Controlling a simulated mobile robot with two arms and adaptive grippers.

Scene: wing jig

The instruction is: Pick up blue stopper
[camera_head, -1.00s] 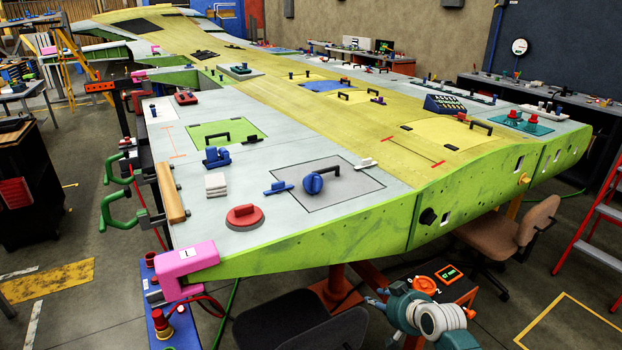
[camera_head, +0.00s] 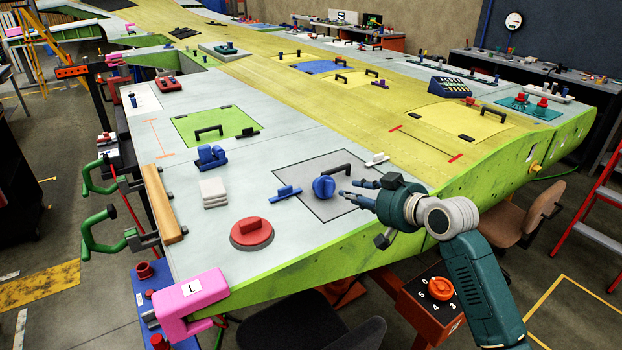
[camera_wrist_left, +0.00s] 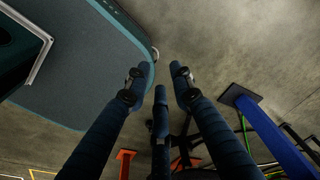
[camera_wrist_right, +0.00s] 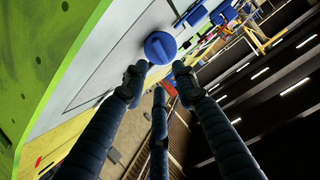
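The blue stopper (camera_head: 324,187), a round knob with a raised grip, stands on the grey outlined panel (camera_head: 345,206) of the wing. It also shows in the right wrist view (camera_wrist_right: 160,47), just beyond and between the fingertips. My right gripper (camera_head: 352,190) is open and empty over the panel, its fingers pointing left at the stopper, apparently with a small gap. Its spread fingers show in the right wrist view (camera_wrist_right: 160,70). My left gripper is outside the head view; in the left wrist view (camera_wrist_left: 157,72) it is open and empty above the floor.
A black handle (camera_head: 336,169) rises right behind the stopper. A small blue clamp (camera_head: 285,193) lies to its left, a red round knob (camera_head: 251,232) at the front left, and a white piece (camera_head: 377,159) at the back right. The wing's front edge is green.

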